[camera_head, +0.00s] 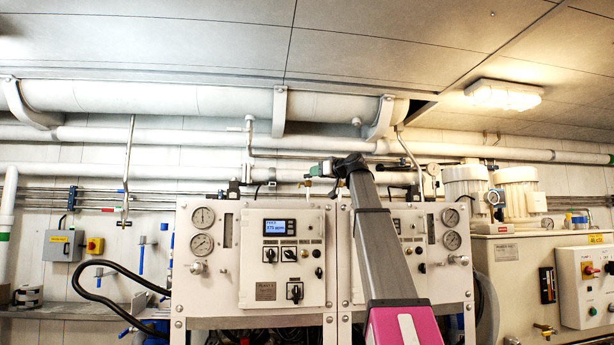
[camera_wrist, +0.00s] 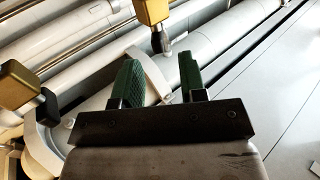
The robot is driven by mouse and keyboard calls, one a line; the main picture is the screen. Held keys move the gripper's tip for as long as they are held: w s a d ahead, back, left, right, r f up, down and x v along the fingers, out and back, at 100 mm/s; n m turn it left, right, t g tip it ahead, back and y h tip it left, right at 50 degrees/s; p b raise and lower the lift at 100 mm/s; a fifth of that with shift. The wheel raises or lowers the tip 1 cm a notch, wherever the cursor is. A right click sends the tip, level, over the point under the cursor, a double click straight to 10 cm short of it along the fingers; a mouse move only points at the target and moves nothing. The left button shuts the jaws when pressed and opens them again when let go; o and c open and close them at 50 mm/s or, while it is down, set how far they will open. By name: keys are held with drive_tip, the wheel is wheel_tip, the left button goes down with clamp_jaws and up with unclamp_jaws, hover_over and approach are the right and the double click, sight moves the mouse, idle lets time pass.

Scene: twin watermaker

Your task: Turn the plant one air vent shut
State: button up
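My gripper (camera_wrist: 160,72) is open, with its two green fingers apart and nothing between them in the wrist view. A brass-coloured block fitting (camera_wrist: 152,10) with a short grey stem lies just beyond the fingertips, roughly in line with the gap. A second brass-coloured fitting (camera_wrist: 17,86) with a dark end is at the left, outside the fingers. I cannot tell for sure which is the plant one air vent. In the head view my gripper (camera_head: 320,169) is small, above the front panels near the pipes; the fitting there is too small to make out.
White pipes run close behind the fingers, with a large pipe (camera_head: 190,99) and its brackets above. Below are the left control panel (camera_head: 282,258) and gauges (camera_head: 202,217). A black hose (camera_head: 100,266) loops at the left. A cabinet (camera_head: 505,272) stands at the right.

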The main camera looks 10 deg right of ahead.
sight(308, 177)
drive_tip(key=x, duration=0.6)
drive_tip(key=shift+d, duration=0.1)
clamp_jaws()
